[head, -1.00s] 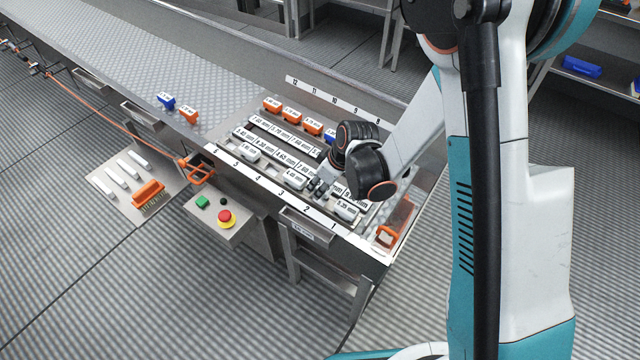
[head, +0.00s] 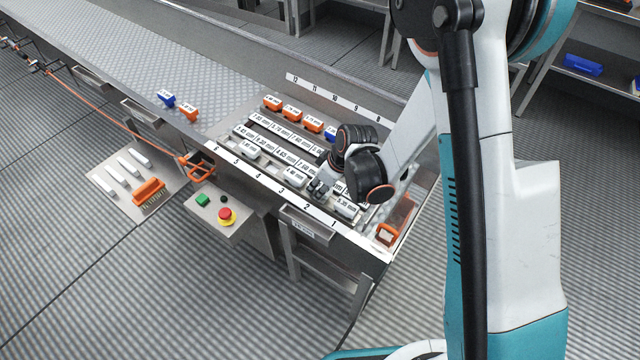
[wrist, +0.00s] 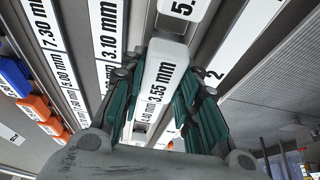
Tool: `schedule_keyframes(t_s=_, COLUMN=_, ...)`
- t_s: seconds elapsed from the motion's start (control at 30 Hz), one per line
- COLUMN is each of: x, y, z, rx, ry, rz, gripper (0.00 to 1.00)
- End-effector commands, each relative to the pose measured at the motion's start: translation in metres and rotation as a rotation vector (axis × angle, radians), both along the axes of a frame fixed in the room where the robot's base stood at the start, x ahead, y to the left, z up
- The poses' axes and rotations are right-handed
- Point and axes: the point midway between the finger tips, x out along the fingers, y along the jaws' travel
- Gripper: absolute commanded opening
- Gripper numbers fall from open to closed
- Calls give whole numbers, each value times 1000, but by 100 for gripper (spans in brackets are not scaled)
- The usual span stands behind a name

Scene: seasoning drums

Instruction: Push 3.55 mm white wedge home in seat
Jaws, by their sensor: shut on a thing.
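The white wedge (wrist: 163,78) labelled 3.55 mm is between the teal fingers of my gripper (wrist: 160,74) in the wrist view. My gripper is shut on it, one finger on each long side. The wedge lies in line with a wedge ending in .40 mm (wrist: 152,107) and one whose label begins with 5 (wrist: 184,9). In the head view my gripper (head: 319,187) is low over the front row, behind the 2 and 3 marks. The seat is hidden under wedge and fingers, so I cannot tell how deep the wedge sits.
Labelled strips (wrist: 103,45) run beside the row. Orange blocks (head: 291,112) and blue blocks stand at the back. A numbered front rail (head: 283,190) borders the row. An orange-framed bin (head: 388,235) is at the right end. The belt (head: 100,55) at the far left is mostly clear.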

Motion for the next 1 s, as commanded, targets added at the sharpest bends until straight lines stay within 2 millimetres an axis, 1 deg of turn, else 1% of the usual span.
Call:
schedule_keyframes(t_s=0.57, x=1, y=1, z=-13, rx=0, ry=0, rz=0, gripper=2)
schedule_keyframes(t_s=0.6, x=1, y=1, z=-13, rx=0, ry=0, rz=0, gripper=34)
schedule_keyframes(t_s=0.7, x=1, y=1, z=-13, rx=0, ry=0, rz=0, gripper=53)
schedule_keyframes(t_s=1.0, x=0, y=1, z=-13, rx=0, ry=0, rz=0, gripper=53)
